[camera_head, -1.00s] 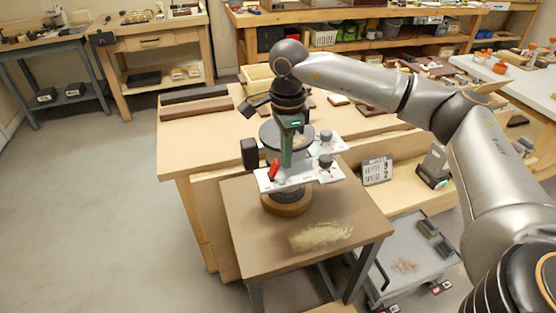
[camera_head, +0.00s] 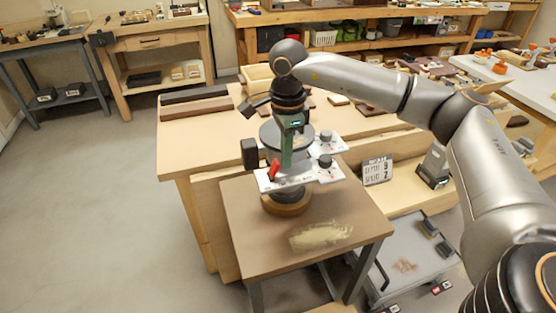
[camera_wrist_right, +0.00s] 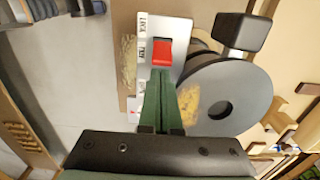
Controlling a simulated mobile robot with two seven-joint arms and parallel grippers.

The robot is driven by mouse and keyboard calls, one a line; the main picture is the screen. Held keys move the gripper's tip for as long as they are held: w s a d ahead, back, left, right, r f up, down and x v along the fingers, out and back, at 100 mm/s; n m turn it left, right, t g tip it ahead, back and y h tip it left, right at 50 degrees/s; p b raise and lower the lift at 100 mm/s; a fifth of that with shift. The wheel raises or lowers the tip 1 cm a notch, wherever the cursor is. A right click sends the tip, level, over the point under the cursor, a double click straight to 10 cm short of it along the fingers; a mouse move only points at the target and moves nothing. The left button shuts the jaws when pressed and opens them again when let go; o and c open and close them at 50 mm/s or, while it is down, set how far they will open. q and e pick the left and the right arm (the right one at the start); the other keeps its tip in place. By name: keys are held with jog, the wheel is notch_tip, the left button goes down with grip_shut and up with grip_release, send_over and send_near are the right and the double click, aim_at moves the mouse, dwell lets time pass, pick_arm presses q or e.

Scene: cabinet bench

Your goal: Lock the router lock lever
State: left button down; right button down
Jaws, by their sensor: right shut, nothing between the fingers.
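The router stands upright on a small brown table. Its white plate (camera_head: 262,182) bears the red lock lever (camera_head: 274,170) towards the left. My right gripper (camera_head: 287,165) reaches down from above beside the lever, its green fingers together and empty. In the right wrist view the red lever (camera_wrist_right: 161,52) sits on the labelled white plate (camera_wrist_right: 180,30), just beyond the fingertips (camera_wrist_right: 163,74). Whether the fingertips touch the lever I cannot tell. The lower router body is partly hidden by the plate. My left gripper is not in view.
A grey disc (camera_wrist_right: 245,85) and a black knob (camera_wrist_right: 240,32) lie close to the fingers. The small table (camera_head: 250,245) has a pale dust patch. The floor at left is clear.

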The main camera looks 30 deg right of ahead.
jog(key=shift+w+a, duration=0.15)
jog(key=shift+a, duration=0.5)
jog(key=shift+w+a, duration=0.15)
jog(key=shift+a, duration=0.5)
jog(key=shift+r, duration=0.15)
jog(key=shift+s+d+r+p, duration=0.15)
jog(key=shift+d+r+p, duration=0.45)
jog(key=shift+r+p, duration=0.3)
notch_tip(320, 180, up, 7)
jog(key=p, duration=0.5)
dwell(0.5)
